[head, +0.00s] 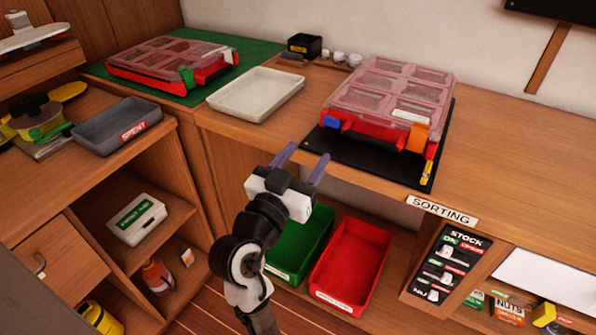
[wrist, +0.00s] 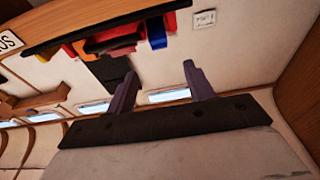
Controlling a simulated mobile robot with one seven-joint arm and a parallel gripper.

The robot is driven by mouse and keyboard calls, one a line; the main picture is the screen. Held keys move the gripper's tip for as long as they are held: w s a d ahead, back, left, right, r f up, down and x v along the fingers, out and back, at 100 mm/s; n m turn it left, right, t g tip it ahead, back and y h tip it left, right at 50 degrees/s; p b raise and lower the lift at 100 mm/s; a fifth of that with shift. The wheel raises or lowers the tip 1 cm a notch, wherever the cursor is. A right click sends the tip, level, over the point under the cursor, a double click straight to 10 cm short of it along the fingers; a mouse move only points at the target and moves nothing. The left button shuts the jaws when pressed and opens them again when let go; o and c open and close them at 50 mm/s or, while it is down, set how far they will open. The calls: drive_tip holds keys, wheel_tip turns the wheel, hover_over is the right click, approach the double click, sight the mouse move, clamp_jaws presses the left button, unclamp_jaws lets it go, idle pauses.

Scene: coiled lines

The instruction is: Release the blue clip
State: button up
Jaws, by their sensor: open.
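The blue clip (head: 332,122) is a small block at the front left corner of a red case (head: 372,132) with a clear compartment lid. The case lies on a black mat (head: 345,150) on the worktop. In the wrist view a blue piece (wrist: 156,32), apparently this clip, shows beyond the fingertips beside red parts. My gripper (head: 303,161) is open and empty, in front of the worktop edge, to the lower left of the clip and apart from it. Its two grey-purple fingers also show in the wrist view (wrist: 160,70). Whether the clip is latched is too small to tell.
An orange clip (head: 417,137) sits on the same case's right front. A cream tray (head: 257,94) and another red case (head: 170,62) on a green mat stand left. Green (head: 301,245) and red bins (head: 350,262) sit on the shelf below my gripper.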

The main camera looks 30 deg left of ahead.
drive_tip(key=s+p, duration=0.2)
drive_tip(key=shift+s+f+p, duration=0.1)
drive_tip(key=shift+p, duration=0.25)
drive_tip(key=shift+a, duration=0.1)
idle(0.3)
